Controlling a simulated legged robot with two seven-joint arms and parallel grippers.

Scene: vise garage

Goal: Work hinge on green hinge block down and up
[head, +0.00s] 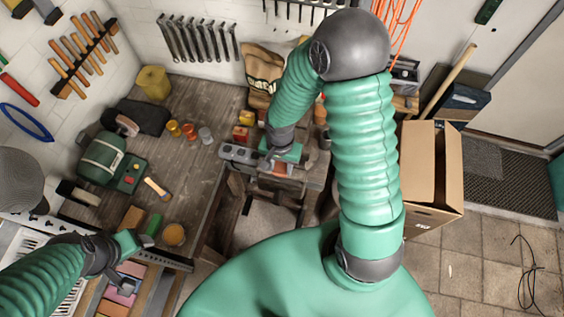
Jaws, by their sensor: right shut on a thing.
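My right arm reaches down to the small bench in the middle, and my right gripper (286,156) is at the vise (240,153). It is shut on a small part there, beside the vise's grey body. The green at this spot blends with my own green hand, so the outline of the green hinge block and the hinge's angle cannot be made out. My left gripper (132,243) hangs at the lower left, over the front edge of the wooden workbench. It is apart from the vise, and its fingers are too small to read.
The workbench (195,100) carries a green machine (102,158), a hammer (157,188), small jars and a yellow bin (153,82). A green piece (153,224) lies near my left gripper. An open cardboard box (432,170) stands right of my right arm. The tiled floor at right is mostly clear.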

